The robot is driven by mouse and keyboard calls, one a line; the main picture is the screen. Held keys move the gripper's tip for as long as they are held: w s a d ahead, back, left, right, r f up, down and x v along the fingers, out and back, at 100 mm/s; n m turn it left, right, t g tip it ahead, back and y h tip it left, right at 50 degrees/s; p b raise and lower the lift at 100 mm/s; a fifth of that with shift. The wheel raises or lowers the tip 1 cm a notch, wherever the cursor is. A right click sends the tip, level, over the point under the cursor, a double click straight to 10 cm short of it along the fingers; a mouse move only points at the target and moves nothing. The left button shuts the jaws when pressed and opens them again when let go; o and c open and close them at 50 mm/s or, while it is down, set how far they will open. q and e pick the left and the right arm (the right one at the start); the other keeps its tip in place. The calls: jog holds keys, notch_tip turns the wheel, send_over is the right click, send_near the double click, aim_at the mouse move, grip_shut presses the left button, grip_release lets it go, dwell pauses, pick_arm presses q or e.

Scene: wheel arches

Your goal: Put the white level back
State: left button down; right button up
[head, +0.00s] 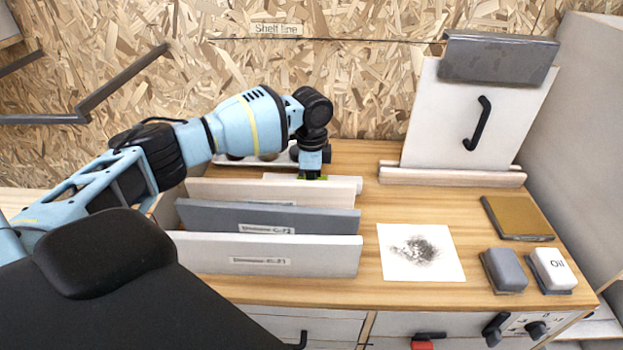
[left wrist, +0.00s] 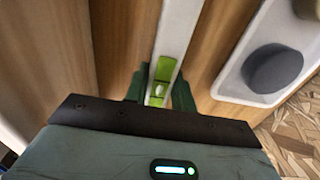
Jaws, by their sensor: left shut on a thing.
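The white level (head: 346,184) is a slim white bar with green vial parts. In the head view it lies low behind the upright boards, and my left gripper (head: 312,176) comes down on its middle from above. In the left wrist view the level (left wrist: 180,35) runs away between the dark green fingers of my left gripper (left wrist: 160,95), which are shut on it at a green part. The gripper and the boards hide some of the level in the head view. I cannot tell whether the level touches the surface below. My right gripper is not in view.
Three upright boards stand in front of the level: cream (head: 225,190), dark grey (head: 330,222) and white (head: 330,256). A white tray with dark round pieces (left wrist: 272,68) lies beside it.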

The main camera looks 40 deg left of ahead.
pick_arm(q)
jog(key=c, duration=1.2)
grip_release()
jog(key=shift+f, duration=0.1)
jog(key=shift+o, duration=0.2)
notch_tip(320, 180, up, 12)
jog(key=shift+d, duration=0.1)
